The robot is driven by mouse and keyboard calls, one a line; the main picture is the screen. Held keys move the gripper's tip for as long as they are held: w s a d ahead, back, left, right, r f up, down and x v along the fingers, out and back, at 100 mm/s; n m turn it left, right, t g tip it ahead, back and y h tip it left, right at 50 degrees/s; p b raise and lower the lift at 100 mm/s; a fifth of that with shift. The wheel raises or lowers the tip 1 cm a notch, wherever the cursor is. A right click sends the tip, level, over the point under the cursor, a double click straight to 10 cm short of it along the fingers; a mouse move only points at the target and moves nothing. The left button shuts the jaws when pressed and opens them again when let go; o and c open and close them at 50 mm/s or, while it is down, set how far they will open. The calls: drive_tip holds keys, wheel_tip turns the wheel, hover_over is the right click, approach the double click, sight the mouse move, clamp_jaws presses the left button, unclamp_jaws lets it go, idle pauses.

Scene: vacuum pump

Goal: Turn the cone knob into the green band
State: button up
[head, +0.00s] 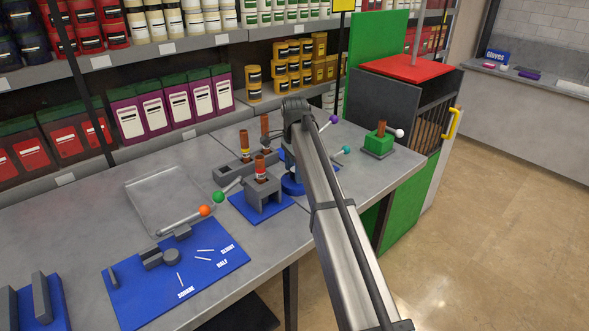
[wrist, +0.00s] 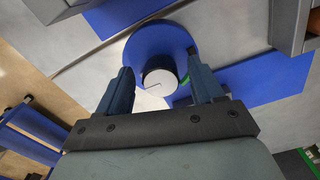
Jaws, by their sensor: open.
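In the wrist view the knob (wrist: 160,80) is a round dark piece with a white top and a thin dark line on it. It stands on a round blue base (wrist: 150,42). A small strip of green (wrist: 187,79) shows at the right of the knob, partly hidden by a finger. My gripper (wrist: 159,72) is open, with one finger on each side of the knob and visible gaps to it. In the head view my arm covers the knob and most of the round blue base (head: 292,187).
A green box fixture (head: 379,143) stands to the right. Shelves of cans line the back.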

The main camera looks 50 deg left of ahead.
drive_tip(key=c, duration=1.1)
drive_tip(key=shift+o, duration=0.2)
